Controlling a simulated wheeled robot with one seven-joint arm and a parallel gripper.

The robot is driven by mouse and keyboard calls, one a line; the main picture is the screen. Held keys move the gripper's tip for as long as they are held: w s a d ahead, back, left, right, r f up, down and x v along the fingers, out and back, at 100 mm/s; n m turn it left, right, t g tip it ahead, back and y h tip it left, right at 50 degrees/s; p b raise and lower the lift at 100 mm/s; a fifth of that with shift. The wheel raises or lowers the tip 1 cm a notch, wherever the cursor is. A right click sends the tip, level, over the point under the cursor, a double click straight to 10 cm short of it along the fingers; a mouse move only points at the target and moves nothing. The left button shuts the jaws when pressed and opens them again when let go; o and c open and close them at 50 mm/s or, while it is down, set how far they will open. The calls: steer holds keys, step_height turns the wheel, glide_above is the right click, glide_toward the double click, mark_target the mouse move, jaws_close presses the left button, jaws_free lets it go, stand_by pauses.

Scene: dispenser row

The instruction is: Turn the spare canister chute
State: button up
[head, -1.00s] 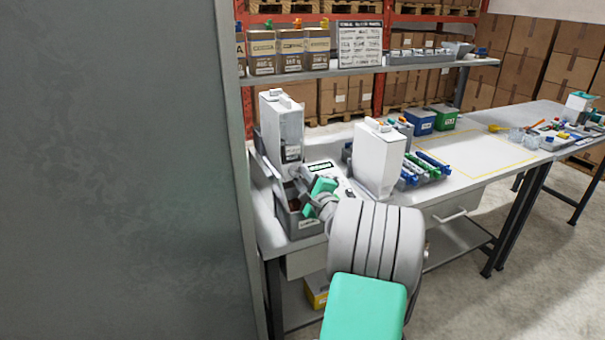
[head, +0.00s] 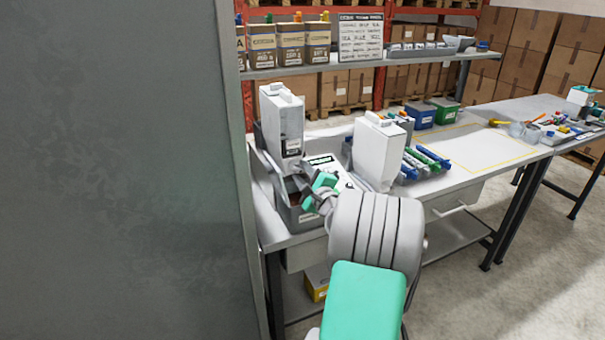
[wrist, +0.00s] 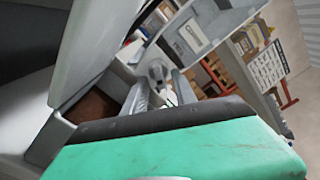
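Two tall white canisters stand at the left end of the bench. The left canister (head: 282,115) has a dark window and label and sits above a grey bin; the right canister (head: 379,152) stands on the bench. I cannot tell which is the spare. My gripper (head: 306,183) is low in front of the left canister, above the bin. In the wrist view my gripper (wrist: 163,88) has its two fingers apart, with a small grey rounded part (wrist: 156,70) at or just beyond their tips. I cannot tell whether they touch it. The labelled canister (wrist: 188,38) shows behind.
The grey bin (head: 297,219) with brown contents is below my gripper. A panel with a small display (head: 322,161) lies between the canisters. Blue and green tubes (head: 425,160) lie right of the right canister. A large grey wall (head: 120,170) stands close on the left.

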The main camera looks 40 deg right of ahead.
steer(key=b+v, duration=0.1)
steer(key=v, duration=0.6)
steer(key=shift+s, duration=0.4)
steer(key=shift+a, duration=0.15)
